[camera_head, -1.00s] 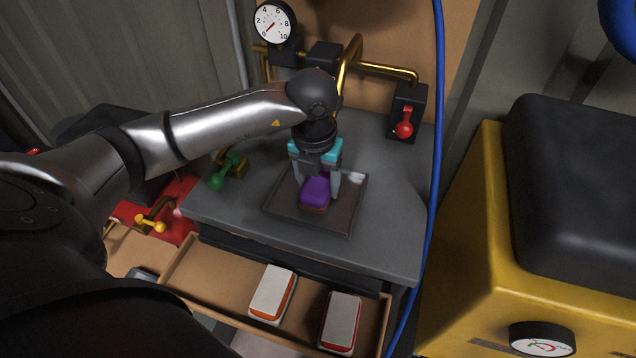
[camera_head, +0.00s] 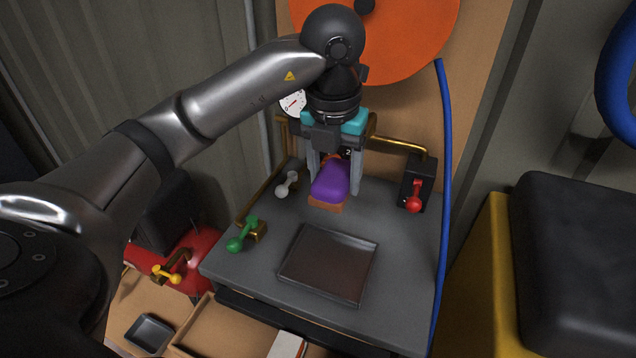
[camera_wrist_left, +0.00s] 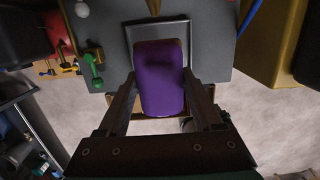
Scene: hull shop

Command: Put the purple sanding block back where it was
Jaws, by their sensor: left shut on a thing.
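The purple sanding block (camera_head: 331,183), with a brown underside, is between the fingers of my left gripper (camera_head: 335,182). In the head view it is held up above the bench, behind the tray. In the left wrist view the block (camera_wrist_left: 161,80) fills the space between the two fingers of the gripper (camera_wrist_left: 163,100). A shallow dark tray (camera_head: 328,264) lies empty on the grey bench top. The tray also shows beyond the block in the wrist view (camera_wrist_left: 194,38). My right gripper is in neither view.
A red-handled valve (camera_head: 414,198) stands at the bench's right, beside a blue hose (camera_head: 444,200). Green (camera_head: 242,236) and white (camera_head: 286,185) handles are at its left. A drawer (camera_head: 215,330) is open at the front, holding a white-topped block (camera_head: 287,346). A yellow machine stands right.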

